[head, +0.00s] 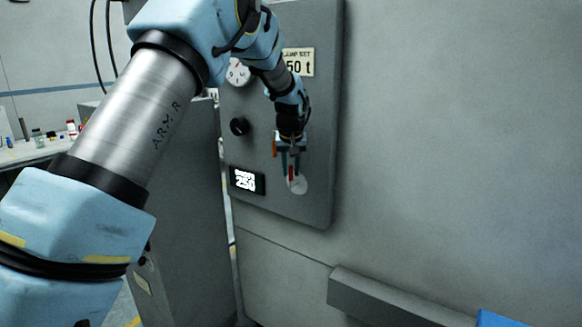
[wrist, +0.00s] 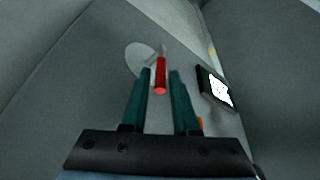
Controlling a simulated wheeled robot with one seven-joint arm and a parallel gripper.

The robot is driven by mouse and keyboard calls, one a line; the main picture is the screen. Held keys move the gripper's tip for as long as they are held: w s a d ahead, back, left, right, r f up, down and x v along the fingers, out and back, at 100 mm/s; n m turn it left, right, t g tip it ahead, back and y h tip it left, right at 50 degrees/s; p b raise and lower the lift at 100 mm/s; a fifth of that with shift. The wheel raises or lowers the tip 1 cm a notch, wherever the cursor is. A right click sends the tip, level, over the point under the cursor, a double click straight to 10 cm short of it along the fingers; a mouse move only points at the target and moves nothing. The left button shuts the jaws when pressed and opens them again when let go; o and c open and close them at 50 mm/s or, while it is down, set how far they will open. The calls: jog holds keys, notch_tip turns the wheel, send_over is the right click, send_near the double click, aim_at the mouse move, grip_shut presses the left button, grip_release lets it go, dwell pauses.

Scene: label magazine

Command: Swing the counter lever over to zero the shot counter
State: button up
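The counter lever is a thin stem with a red grip (wrist: 160,77) on a pale round plate (wrist: 138,58) on the grey panel. In the head view the red grip (head: 291,173) shows just below my gripper (head: 291,172). In the wrist view my gripper (wrist: 161,75) has its two green fingers apart, one on each side of the red grip, with small gaps visible. The shot counter display (head: 246,181) is lit at the panel's lower left and seems to read 250. It shows washed out at the right in the wrist view (wrist: 219,88).
A black knob (head: 239,127), a dial (head: 238,72) and a "50 t" label (head: 299,62) are on the same panel. A grey ledge (head: 385,299) juts out below. A bench (head: 38,150) with small bottles stands at the far left. The wall to the right is bare.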

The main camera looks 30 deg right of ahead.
jog(key=shift+c, duration=0.3)
grip_shut()
dwell(1.1)
